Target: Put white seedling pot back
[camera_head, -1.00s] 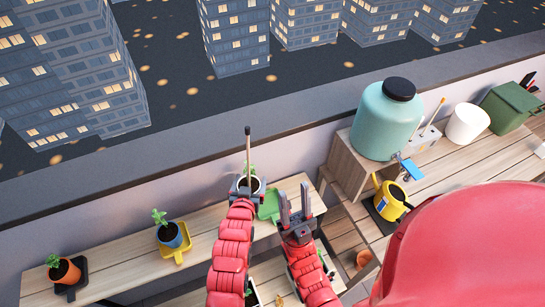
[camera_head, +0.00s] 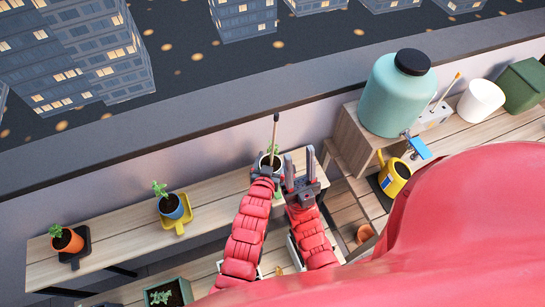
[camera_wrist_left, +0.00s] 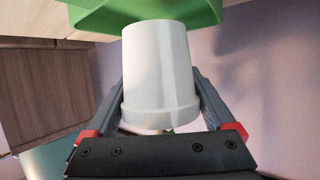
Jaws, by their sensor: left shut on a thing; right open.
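The white seedling pot (camera_head: 264,161), with dark soil and a green plant, is held in my left gripper (camera_head: 264,170) at the right end of the wooden shelf. In the left wrist view the white pot (camera_wrist_left: 160,70) shows upside down, clamped between both fingers. The green saucer (camera_wrist_left: 150,14) is close by the pot's base; I cannot tell if they touch. In the head view the saucer is mostly hidden behind the arms. My right gripper (camera_head: 300,170) is open and empty, just right of the pot, fingers pointing up in the picture.
On the shelf (camera_head: 120,227) stand a blue pot (camera_head: 170,208) on a yellow saucer (camera_head: 180,226) and an orange pot (camera_head: 67,241) on a black saucer (camera_head: 80,258). At right are a teal water tank (camera_head: 393,98) and a yellow watering can (camera_head: 392,178). Shelf space between blue and white pots is clear.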

